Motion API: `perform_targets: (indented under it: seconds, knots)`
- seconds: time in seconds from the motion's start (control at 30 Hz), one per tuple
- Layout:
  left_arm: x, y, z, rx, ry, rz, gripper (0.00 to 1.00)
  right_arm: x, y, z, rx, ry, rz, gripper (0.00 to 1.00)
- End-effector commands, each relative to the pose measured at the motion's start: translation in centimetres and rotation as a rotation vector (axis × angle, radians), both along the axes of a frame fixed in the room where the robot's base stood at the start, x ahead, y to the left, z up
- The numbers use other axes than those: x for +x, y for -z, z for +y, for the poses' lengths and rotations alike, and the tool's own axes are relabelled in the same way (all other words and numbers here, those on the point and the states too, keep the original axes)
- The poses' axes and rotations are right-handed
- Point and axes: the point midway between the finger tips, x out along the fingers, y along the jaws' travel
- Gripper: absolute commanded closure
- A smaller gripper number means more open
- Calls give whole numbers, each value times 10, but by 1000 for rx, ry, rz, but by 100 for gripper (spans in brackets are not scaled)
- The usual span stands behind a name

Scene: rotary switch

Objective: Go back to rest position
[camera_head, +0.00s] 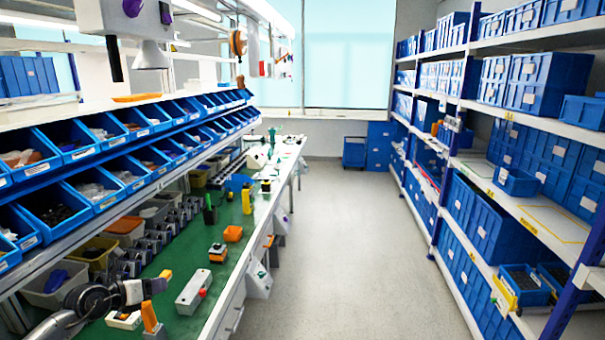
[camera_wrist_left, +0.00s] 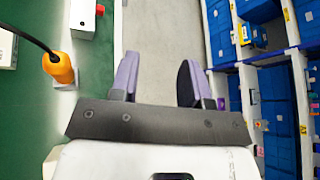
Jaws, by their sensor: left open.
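My left gripper (camera_head: 156,286) is at the lower left of the head view, above the green workbench. In the left wrist view, its two purple fingers (camera_wrist_left: 158,82) are apart, with nothing between them, and the grey floor shows behind the gap. A white box with a red knob (camera_head: 190,292) stands on the bench to the right of the gripper. It also shows at the top left of the left wrist view (camera_wrist_left: 84,20). I cannot tell whether this is the rotary switch. My right gripper is not in view.
An orange-topped device (camera_head: 151,318) is near the gripper, and its black cable shows in the wrist view (camera_wrist_left: 60,68). Other small devices stand along the green bench (camera_head: 200,250). Blue bins (camera_head: 60,205) line the left, and a shelf (camera_head: 540,215) the right. The aisle floor (camera_head: 335,240) is clear.

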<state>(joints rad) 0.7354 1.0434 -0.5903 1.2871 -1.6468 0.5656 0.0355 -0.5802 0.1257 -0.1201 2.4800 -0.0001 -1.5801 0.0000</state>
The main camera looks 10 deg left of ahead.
Motion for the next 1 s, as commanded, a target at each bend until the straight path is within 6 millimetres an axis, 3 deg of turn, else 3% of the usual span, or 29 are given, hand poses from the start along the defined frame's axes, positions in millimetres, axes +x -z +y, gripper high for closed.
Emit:
perform_targets:
  seconds: [0.13,0.3,0.4,0.5,0.57,0.67,0.8,1.0]
  knots:
    - [15,-77,-25,-208,-48,-345,57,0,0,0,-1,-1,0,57]
    - [6,-163,-43,-518,-154,-695,57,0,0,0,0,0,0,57]
    - [-8,-201,-49,-739,-244,-854,57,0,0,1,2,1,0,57]
    - [-24,-218,-55,-980,-366,-952,57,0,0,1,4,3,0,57]
    - [-34,-216,-60,-1127,-458,-972,57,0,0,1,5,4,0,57]
    - [-51,-191,-74,-1368,-646,-929,57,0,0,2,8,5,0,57]
    - [-83,-115,-116,-1647,-977,-684,57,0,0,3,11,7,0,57]
    - [-148,-10,-197,-1815,-1302,-204,57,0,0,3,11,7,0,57]
